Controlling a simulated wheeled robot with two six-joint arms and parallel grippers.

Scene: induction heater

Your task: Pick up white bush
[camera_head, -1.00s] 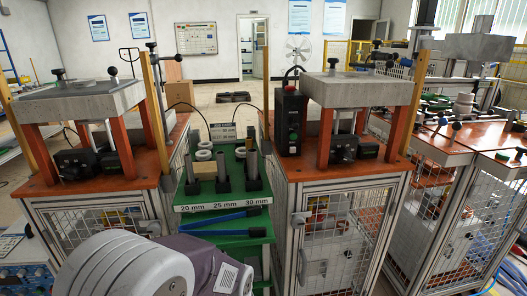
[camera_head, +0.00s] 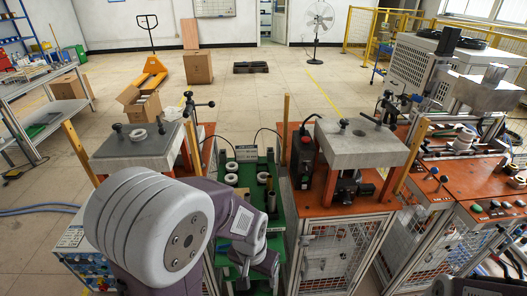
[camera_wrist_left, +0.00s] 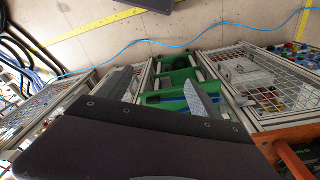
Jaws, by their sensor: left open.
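Two white ring-shaped bushes, a far one (camera_head: 231,166) and a near one (camera_head: 231,179), lie on the green stand (camera_head: 279,222) between the two heater benches. A third pale ring (camera_head: 138,135) shows on the left bench's grey top plate. My left gripper (camera_head: 245,274) hangs low over the front of the green stand, nearer to me than the bushes and apart from them. It is open; its fingers are mostly hidden by my wrist. In the left wrist view, the green stand's front (camera_wrist_left: 178,80) lies beyond dark gripper parts, with no bush visible. My right gripper is not in view.
The left grey plate (camera_head: 110,150) and right grey plate (camera_head: 340,152) stand raised on orange legs beside the stand. Open floor (camera_head: 280,95) lies behind the benches.

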